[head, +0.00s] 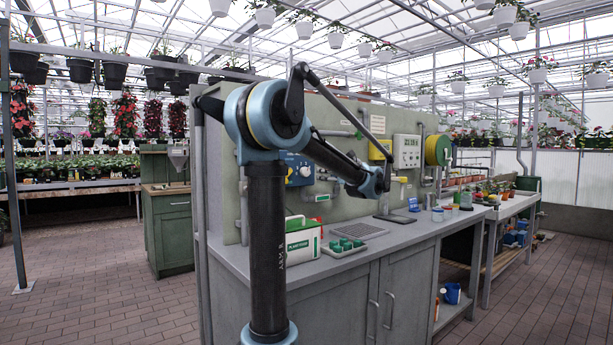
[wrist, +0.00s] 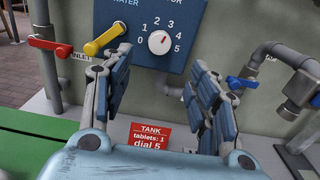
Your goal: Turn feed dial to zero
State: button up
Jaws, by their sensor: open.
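The white feed dial (wrist: 159,42) sits on a blue panel (wrist: 190,12) in the wrist view, with the numbers 0 to 5 around it. A small red mark shows on its face, toward the upper right; I cannot tell exactly which number it points at. My gripper (wrist: 160,62) is open and empty, its two fingers spread to either side below the dial, apparently not touching it. In the head view the blue panel (head: 299,169) is partly behind my arm, and the dial is too small to make out.
A yellow lever (wrist: 104,39) is close left of the dial. A red-handled valve (wrist: 50,46) is farther left and a blue-handled valve (wrist: 240,83) right. A red tank sign (wrist: 150,138) reads "tablets: 1, dial 5". The grey bench (head: 372,247) holds a green-and-white box (head: 303,240).

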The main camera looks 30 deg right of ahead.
aim_at(307, 171)
jog(key=x, duration=1.3)
jog(key=c, duration=1)
